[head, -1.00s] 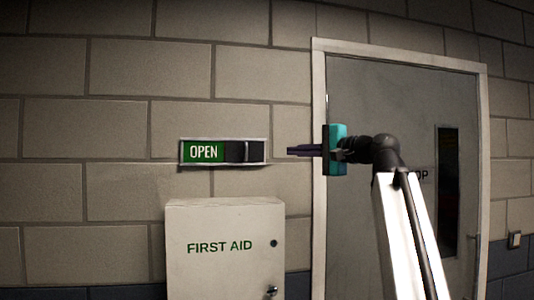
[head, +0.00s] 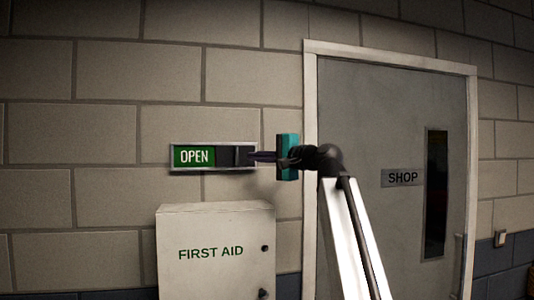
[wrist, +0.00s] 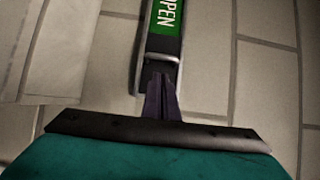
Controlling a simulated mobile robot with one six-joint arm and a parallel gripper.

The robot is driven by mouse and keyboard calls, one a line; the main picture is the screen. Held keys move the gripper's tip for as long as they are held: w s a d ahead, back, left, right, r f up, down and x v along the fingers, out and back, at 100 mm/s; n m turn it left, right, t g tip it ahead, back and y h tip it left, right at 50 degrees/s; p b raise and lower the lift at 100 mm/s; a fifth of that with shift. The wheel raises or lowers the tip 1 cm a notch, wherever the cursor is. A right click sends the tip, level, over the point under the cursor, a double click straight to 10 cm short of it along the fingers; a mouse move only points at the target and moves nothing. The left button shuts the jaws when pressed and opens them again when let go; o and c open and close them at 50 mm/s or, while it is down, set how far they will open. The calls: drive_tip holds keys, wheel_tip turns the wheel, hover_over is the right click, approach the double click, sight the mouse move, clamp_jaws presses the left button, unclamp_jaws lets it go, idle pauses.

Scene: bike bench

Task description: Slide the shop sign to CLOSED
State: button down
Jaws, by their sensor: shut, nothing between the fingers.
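The shop sign (head: 213,156) is a framed slider on the block wall. Its green panel at the left reads OPEN, and a dark panel fills the right part. A small upright handle (head: 237,156) stands on the dark panel. My gripper (head: 254,156) is shut and empty, its dark fingers pointing left at the sign's right end, just right of the handle. In the wrist view the shut fingers (wrist: 158,88) reach to the near end of the sign (wrist: 168,30), close to its silver handle (wrist: 162,58). I cannot tell whether they touch it.
A FIRST AID cabinet (head: 214,252) stands out below the sign. A grey door (head: 385,110) with a SHOP plate (head: 402,178) is to the right. The wall above and left of the sign is clear.

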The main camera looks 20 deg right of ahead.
drive_tip(key=shift+w+a+p, duration=0.2)
drive_tip(key=shift+a+p, duration=0.15)
drive_tip(key=shift+a, duration=0.85)
